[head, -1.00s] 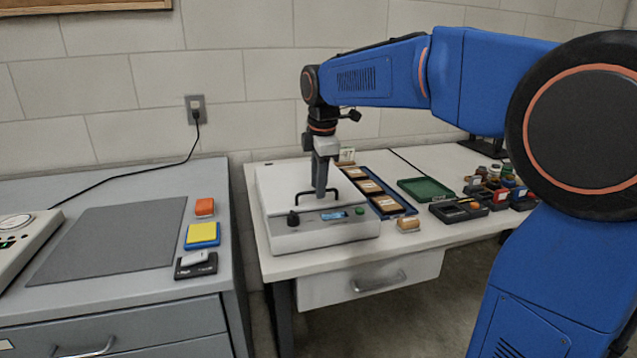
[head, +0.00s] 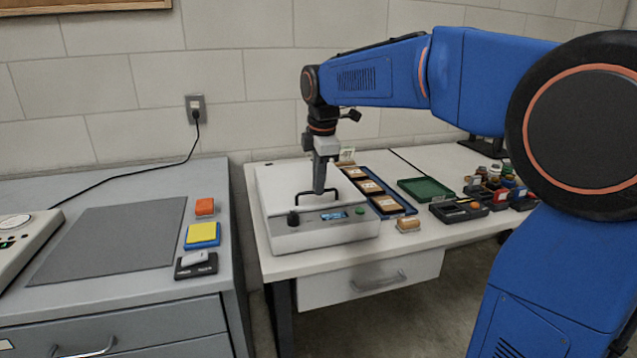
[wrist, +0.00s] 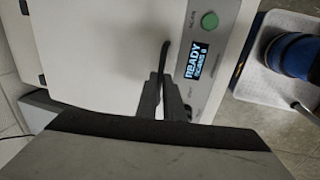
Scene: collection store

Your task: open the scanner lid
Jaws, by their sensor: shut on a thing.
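The scanner (head: 325,236) is a pale, low box on the white table, with a flat light lid (head: 285,187) on top that looks down. A black bar handle (head: 302,192) stands at the lid's front edge. My gripper (head: 319,191) reaches down from above and is shut on the handle. In the wrist view my gripper (wrist: 172,98) has its dark fingers around the handle (wrist: 164,57), partly hiding it. The lid (wrist: 95,50) fills the left of that view, beside a small lit display (wrist: 197,60) reading READY and a green button (wrist: 209,20).
A blue tray (head: 408,208) of framed pieces lies right of the scanner, with a small tan roll (head: 408,224) in front. A green tray (head: 425,189) and several small items are further right. A grey cabinet (head: 110,280) stands left across a gap. The wall is behind.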

